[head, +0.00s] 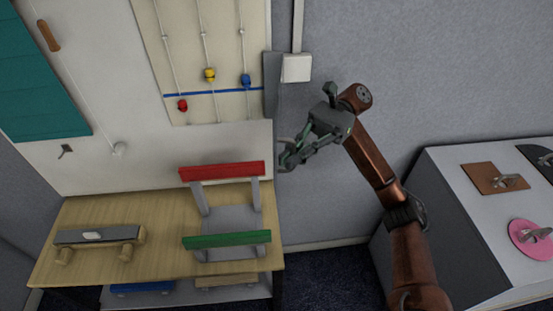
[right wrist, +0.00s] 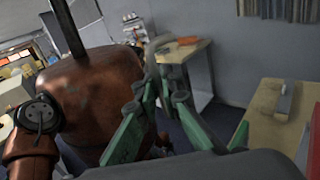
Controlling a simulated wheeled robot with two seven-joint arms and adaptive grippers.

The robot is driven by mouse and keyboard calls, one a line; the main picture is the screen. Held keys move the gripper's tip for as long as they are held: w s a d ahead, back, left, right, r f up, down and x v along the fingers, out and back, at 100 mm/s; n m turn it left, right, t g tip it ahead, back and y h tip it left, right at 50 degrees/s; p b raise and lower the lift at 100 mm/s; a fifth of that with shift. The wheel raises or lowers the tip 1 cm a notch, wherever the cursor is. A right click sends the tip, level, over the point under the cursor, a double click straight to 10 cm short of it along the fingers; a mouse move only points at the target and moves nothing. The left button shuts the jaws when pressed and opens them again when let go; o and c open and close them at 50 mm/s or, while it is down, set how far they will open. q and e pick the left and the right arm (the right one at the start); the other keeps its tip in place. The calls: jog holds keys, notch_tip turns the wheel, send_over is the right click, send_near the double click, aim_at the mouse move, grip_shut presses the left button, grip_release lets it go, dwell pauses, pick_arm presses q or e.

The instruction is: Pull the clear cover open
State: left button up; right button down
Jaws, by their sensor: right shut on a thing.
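My right gripper (head: 290,158) is at the right edge of the white wall board, above the wooden table's right end. Its fingers are shut on a grey curved handle (head: 284,146), which is small and partly hidden by the fingers. In the right wrist view the green fingers (right wrist: 158,76) close around this grey curved handle (right wrist: 152,48). The clear cover itself I cannot make out for sure; its edges do not show against the board. My left gripper is in neither view.
A panel (head: 217,40) with red, yellow and blue beads on cords is on the board (head: 90,165). The wooden table (head: 155,225) below bears a red-and-green frame (head: 225,240) and a grey block (head: 95,235).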

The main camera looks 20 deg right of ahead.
jog(key=shift+s+d+r+b, duration=0.15)
jog(key=shift+d+b, duration=0.15)
jog(key=shift+d, duration=0.9)
jog(key=c, duration=2.4)
grip_release()
jog(key=v, duration=1.2)
